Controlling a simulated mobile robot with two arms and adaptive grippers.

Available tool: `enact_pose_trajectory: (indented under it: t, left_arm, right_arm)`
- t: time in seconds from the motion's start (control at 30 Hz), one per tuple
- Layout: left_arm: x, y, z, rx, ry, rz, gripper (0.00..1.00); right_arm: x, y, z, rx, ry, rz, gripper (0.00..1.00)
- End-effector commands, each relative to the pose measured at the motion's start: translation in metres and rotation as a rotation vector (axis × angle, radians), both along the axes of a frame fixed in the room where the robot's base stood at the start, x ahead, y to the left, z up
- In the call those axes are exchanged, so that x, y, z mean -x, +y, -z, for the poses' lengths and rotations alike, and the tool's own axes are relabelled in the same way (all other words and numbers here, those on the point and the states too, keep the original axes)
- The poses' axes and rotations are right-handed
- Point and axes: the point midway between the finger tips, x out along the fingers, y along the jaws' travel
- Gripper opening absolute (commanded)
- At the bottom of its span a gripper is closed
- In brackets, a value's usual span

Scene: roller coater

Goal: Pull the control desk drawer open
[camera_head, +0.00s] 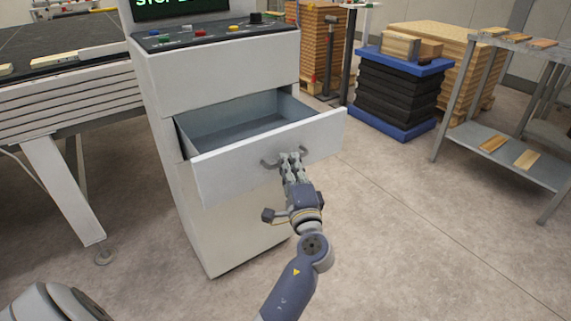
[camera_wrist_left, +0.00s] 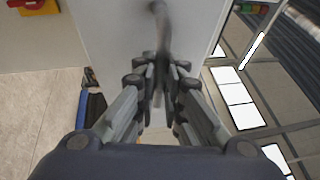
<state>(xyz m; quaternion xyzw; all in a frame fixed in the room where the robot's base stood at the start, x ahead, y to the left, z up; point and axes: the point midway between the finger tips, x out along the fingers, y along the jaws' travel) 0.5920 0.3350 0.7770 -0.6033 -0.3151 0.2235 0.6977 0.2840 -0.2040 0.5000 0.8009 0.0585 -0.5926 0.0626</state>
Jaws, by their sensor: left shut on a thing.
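The white control desk (camera_head: 213,66) stands at the centre left in the head view. Its drawer (camera_head: 235,162) is pulled well out, and the grey inside shows empty where I can see it. A grey bar handle (camera_head: 268,163) sits on the drawer front. My left gripper (camera_head: 293,158) is at the handle, with its fingers shut on it. In the left wrist view, the fingers of my left gripper (camera_wrist_left: 161,85) close around the handle (camera_wrist_left: 161,22) in front of the pale drawer front (camera_wrist_left: 110,35). My right gripper is not in view.
The floor (camera_head: 420,240) in front and right of the drawer is clear.

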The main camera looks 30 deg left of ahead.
Motion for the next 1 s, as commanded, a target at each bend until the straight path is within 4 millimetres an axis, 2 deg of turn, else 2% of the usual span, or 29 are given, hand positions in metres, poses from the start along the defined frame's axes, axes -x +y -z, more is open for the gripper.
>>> enact_pose_trajectory:
  t: [0.2,0.57,0.6,0.67,0.7,1.0]
  left_arm:
    - [0.0041,-0.0077,0.0011,0.002,0.001,-0.002,0.00]
    - [0.0043,-0.0086,0.0008,0.002,0.001,-0.002,0.00]
    - [0.0043,-0.0085,0.0008,0.002,0.001,-0.002,0.14]
    - [0.0043,-0.0085,0.0008,0.002,0.001,-0.002,0.28]
    - [0.0043,-0.0085,0.0007,0.002,0.001,-0.002,0.30]
    - [0.0044,-0.0093,0.0004,0.001,0.001,-0.001,0.30]
  right_arm:
    - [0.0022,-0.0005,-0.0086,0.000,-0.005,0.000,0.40]
    - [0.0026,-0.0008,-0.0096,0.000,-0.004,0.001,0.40]
    - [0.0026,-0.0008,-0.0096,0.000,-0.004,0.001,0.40]
    - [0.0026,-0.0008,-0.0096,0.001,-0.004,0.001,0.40]
    - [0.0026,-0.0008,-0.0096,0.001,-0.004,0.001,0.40]
    - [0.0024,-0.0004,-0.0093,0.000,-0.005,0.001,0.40]
